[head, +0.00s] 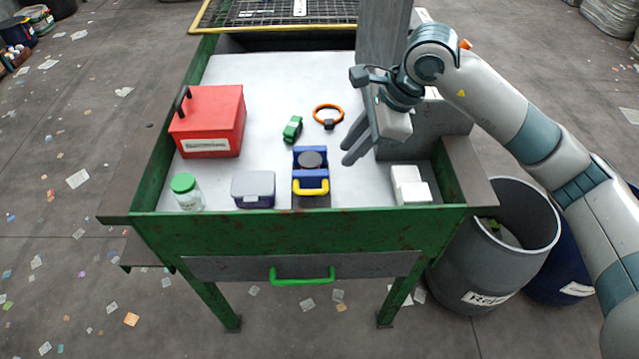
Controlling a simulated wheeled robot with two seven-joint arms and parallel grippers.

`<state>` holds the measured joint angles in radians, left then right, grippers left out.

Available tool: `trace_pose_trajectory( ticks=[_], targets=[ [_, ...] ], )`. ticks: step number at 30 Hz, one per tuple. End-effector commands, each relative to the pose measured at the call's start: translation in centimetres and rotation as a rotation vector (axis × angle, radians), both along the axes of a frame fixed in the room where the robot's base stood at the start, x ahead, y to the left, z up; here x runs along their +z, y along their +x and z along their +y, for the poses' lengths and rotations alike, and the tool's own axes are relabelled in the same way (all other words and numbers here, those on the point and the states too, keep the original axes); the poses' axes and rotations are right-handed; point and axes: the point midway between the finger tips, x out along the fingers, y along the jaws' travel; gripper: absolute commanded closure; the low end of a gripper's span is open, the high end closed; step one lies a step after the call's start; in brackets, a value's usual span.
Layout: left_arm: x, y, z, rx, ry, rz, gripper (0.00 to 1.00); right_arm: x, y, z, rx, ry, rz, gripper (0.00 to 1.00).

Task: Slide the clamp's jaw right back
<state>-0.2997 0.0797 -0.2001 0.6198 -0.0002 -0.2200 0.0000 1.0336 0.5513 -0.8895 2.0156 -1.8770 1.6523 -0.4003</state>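The clamp (311,153) is in the head view, at the front middle of the white sorting surface. It has a blue body and a yellow handle (311,188) at its near end. A dark round piece (311,160) sits between its blue parts, on a dark base. My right gripper (346,156) is above the surface, to the right of the clamp and apart from it. Its two fingers point down and left with a gap between them, and nothing shows in them. My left gripper is not in view.
A green item (292,129) and an orange ring (328,114) lie behind the clamp. A grey box (253,189), a green-lidded jar (187,191) and a red box (208,122) are to the left. A grey panel (383,40) stands behind my gripper.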

Motion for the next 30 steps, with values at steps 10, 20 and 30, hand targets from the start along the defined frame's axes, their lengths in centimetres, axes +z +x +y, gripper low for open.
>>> trace_pose_trajectory(
  ticks=[10, 20, 30],
  targets=[
    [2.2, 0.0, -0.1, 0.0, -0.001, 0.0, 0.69, -4.7, 0.6, 2.1, 0.001, 0.0, 0.006, 0.8],
    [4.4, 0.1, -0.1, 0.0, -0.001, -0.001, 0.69, -10.1, 1.6, 4.5, 0.0, 0.001, 0.005, 0.8],
    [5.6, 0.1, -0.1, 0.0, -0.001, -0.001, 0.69, -14.0, 2.3, 6.0, 0.0, -0.001, 0.002, 0.8]
  ],
)
